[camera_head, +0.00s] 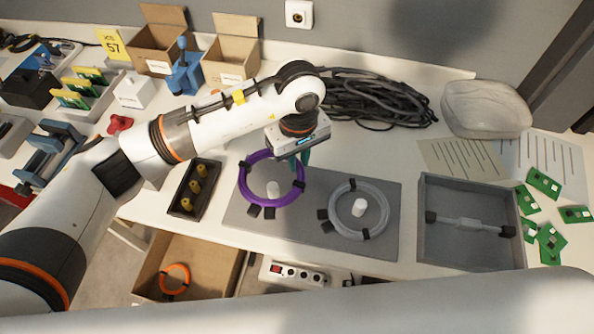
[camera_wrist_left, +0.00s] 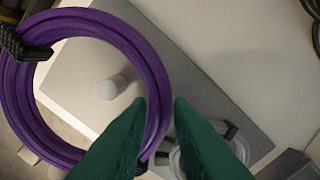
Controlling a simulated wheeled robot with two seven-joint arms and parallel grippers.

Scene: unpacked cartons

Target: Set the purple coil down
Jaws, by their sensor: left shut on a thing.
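The purple coil (camera_head: 244,184) is a ring with black ties; in the left wrist view the coil (camera_wrist_left: 20,100) fills the left side. My left gripper (camera_head: 303,158) is shut on the coil's right side, its green fingers (camera_wrist_left: 163,103) pointing down. The coil appears held above the grey board (camera_head: 312,237). A short white peg (camera_head: 273,188) shows through the ring in both views; whether the coil is around it or only above it is hard to tell. My right gripper is out of view.
A grey coil (camera_head: 333,203) lies around a second white peg (camera_head: 359,207) on the board's right half. A grey tray (camera_head: 421,230) stands to the right, a dark tray of yellow parts (camera_head: 206,170) to the left. Black cables (camera_head: 375,100) lie behind. An orange coil (camera_head: 174,278) sits in a lower carton.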

